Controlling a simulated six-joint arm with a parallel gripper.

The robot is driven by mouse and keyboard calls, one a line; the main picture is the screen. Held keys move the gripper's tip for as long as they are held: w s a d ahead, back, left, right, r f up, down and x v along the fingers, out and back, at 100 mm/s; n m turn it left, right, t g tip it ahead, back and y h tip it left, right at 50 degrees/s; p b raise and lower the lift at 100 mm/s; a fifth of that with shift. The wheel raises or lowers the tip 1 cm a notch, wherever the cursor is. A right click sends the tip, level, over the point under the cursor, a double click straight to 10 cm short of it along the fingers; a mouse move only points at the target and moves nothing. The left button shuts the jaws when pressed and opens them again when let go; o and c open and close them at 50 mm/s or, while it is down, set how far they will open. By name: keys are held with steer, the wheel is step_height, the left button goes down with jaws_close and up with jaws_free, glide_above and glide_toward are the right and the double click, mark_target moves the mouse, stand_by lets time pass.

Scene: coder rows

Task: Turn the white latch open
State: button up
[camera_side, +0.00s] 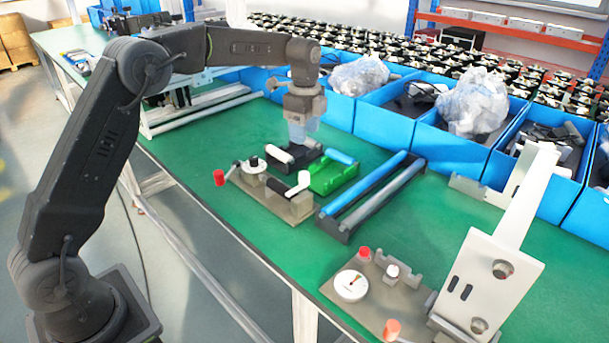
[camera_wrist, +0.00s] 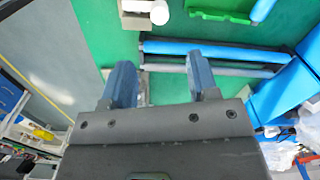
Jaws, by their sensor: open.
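My gripper (camera_side: 299,132) points down above the green table, near the back end of a fixture with dark and white parts. In the wrist view my gripper (camera_wrist: 162,80) has its two blue fingers apart with nothing between them. A white-tipped handle (camera_side: 277,153) lies on the dark part of the fixture, just below and left of the fingers. A second white-ended dark lever (camera_side: 302,180) stands on the grey-brown base. I cannot tell which is the latch. A white round end (camera_wrist: 159,13) shows at the top of the wrist view.
A green holder (camera_side: 330,179) with a blue rod is beside the fixture. A rack with a blue bar (camera_side: 368,185) lies to its right. Blue bins (camera_side: 393,135) line the back. A white bracket (camera_side: 490,285) stands front right. Green table (camera_side: 420,220) is clear between rack and bracket.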

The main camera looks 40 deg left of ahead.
mark_target(304, 173)
step_height(304, 173, down, 13)
steer(key=shift+f, duration=0.15)
steer(key=shift+c, duration=0.2)
steer(key=c, duration=0.9)
